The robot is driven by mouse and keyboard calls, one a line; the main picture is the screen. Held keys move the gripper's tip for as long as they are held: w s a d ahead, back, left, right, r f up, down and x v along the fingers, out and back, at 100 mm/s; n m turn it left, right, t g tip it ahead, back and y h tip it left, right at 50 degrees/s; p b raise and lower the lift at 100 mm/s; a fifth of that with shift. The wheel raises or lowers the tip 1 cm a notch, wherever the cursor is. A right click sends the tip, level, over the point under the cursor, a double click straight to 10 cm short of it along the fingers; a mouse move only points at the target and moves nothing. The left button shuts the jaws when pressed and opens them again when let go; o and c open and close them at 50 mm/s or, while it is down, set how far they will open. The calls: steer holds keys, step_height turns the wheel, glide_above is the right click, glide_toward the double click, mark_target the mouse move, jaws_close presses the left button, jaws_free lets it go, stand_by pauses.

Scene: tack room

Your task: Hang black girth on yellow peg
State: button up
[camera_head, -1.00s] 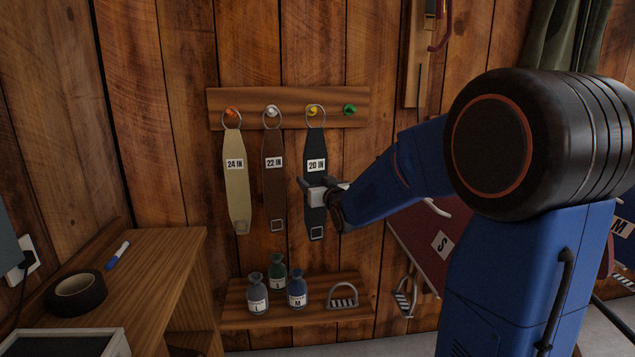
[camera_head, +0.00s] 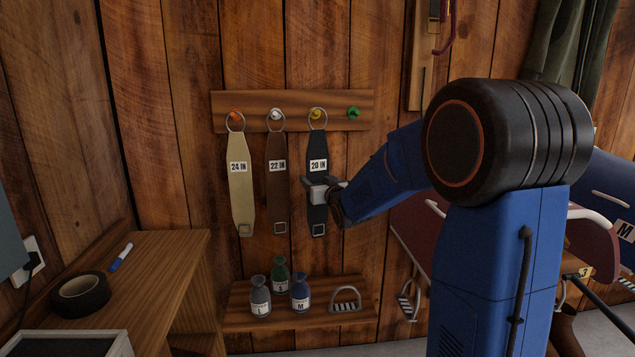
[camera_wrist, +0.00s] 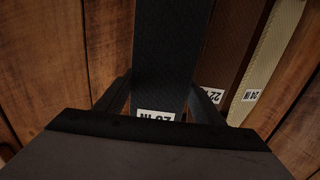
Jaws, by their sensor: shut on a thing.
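The black girth (camera_head: 318,215), labelled 20 IN, hangs straight down in the head view with its metal ring at the yellow peg (camera_head: 316,114). The ring appears to be around the peg, but I cannot tell how far on it sits. My gripper (camera_head: 318,190) is shut on the black girth just below its label. In the wrist view the black girth (camera_wrist: 168,60) runs between my two fingers, with its label upside down near the palm.
On the same peg board (camera_head: 222,112), a beige girth (camera_head: 241,195) hangs from the orange peg and a brown girth (camera_head: 278,195) from the white peg. The green peg (camera_head: 353,113) is bare. Bottles and a stirrup stand on a low shelf (camera_head: 240,318) below.

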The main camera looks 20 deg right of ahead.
steer(key=shift+w+d, duration=0.3)
steer(key=shift+w, duration=0.7)
steer(key=shift+w+d, duration=0.25)
steer(key=shift+w, duration=0.75)
steer(key=shift+w+d+f, duration=0.15)
steer(key=shift+w+f, duration=0.35)
steer(key=shift+w, duration=0.1)
steer(key=o, duration=1.4)
